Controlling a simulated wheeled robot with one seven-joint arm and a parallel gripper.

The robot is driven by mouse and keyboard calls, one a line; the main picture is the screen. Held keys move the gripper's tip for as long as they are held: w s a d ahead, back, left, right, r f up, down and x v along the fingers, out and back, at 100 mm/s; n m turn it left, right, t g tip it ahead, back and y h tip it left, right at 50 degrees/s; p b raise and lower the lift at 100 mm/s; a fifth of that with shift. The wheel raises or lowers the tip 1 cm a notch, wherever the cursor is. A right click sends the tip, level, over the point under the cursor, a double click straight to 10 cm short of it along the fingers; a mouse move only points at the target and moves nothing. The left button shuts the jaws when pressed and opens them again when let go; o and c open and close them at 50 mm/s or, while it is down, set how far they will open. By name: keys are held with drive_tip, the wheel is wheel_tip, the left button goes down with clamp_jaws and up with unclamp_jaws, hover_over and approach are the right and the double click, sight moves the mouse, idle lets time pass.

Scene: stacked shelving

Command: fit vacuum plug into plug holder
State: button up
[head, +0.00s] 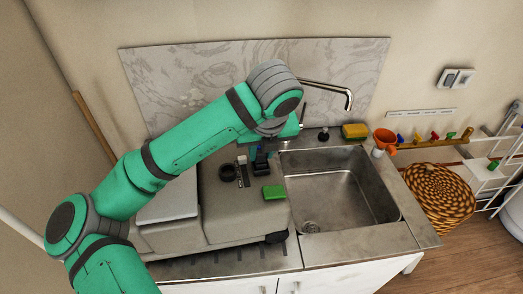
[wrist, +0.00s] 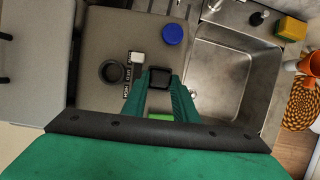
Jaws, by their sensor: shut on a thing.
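My gripper (wrist: 160,85) points down over the grey worktop left of the sink, its green fingers closed on a small dark block-like piece (wrist: 158,76), which looks like the vacuum plug. In the head view my gripper (head: 262,160) hangs above the same spot, and the held piece is hard to make out. A round black ring-shaped part (wrist: 110,72), possibly the plug holder, stands to the left of the fingers; it also shows in the head view (head: 228,172). A small labelled strip with a white block (wrist: 137,58) lies between the ring and my gripper.
A blue round cap (wrist: 172,34) lies beyond the fingers. A green sponge (head: 273,192) lies close in front of my gripper. The steel sink (head: 345,190) opens to the right, with a tap (head: 330,87) behind it. A yellow sponge (head: 355,131) and orange cup (head: 384,138) sit farther right.

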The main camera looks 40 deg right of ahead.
drive_tip(key=shift+f, duration=0.6)
idle(0.4)
idle(0.4)
drive_tip(key=o, duration=0.8)
drive_tip(key=shift+o, duration=0.2)
drive_tip(key=shift+r, duration=0.1)
drive_tip(key=shift+r, duration=0.95)
drive_tip(key=o, duration=0.6)
drive_tip(key=v, duration=1)
drive_tip(key=shift+s+a+r, duration=0.15)
drive_tip(key=shift+s+r, duration=0.05)
drive_tip(key=shift+r, duration=0.15)
